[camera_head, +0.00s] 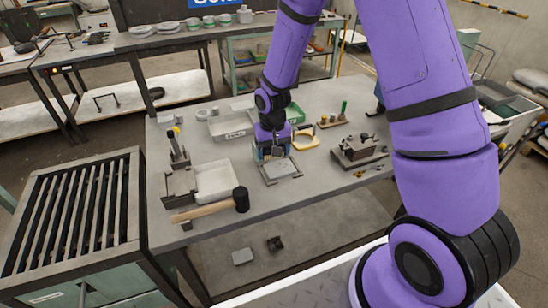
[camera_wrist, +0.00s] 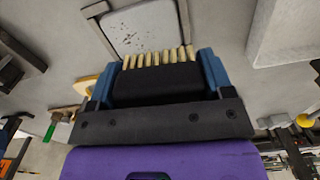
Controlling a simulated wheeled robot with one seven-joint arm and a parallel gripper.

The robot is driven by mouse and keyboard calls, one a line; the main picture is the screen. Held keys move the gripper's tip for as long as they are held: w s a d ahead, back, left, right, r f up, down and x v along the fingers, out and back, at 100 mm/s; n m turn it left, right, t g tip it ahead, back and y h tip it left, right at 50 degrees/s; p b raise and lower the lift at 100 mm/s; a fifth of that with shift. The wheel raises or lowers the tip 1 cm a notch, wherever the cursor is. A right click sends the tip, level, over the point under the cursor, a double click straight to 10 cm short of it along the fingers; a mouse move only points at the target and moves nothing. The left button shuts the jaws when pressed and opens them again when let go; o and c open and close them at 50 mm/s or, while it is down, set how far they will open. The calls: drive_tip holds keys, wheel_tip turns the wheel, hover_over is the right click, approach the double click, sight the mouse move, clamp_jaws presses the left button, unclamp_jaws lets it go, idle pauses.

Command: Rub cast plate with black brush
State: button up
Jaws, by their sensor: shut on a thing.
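The cast plate (camera_head: 281,168) is a light grey slab in a darker frame on the table, in front of my gripper. In the wrist view the plate (camera_wrist: 145,30) has dark specks on its face. My gripper (camera_head: 271,149) is shut on the black brush (camera_wrist: 155,88), a dark block between blue fingers (camera_wrist: 156,78) with a row of cream bristles (camera_wrist: 157,57). The bristle tips show at the plate's lower edge in the wrist view. I cannot tell whether they touch it. The brush is mostly hidden by my gripper in the head view.
A mallet (camera_head: 215,207) lies at the table's front left, beside a white tray (camera_head: 214,182). Another tray (camera_head: 229,124) stands farther back. A yellow-framed piece (camera_head: 306,137) is right of my gripper, and a metal fixture (camera_head: 359,150) stands farther right. The front middle is clear.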

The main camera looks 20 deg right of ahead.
drive_tip(key=shift+r, duration=1.45)
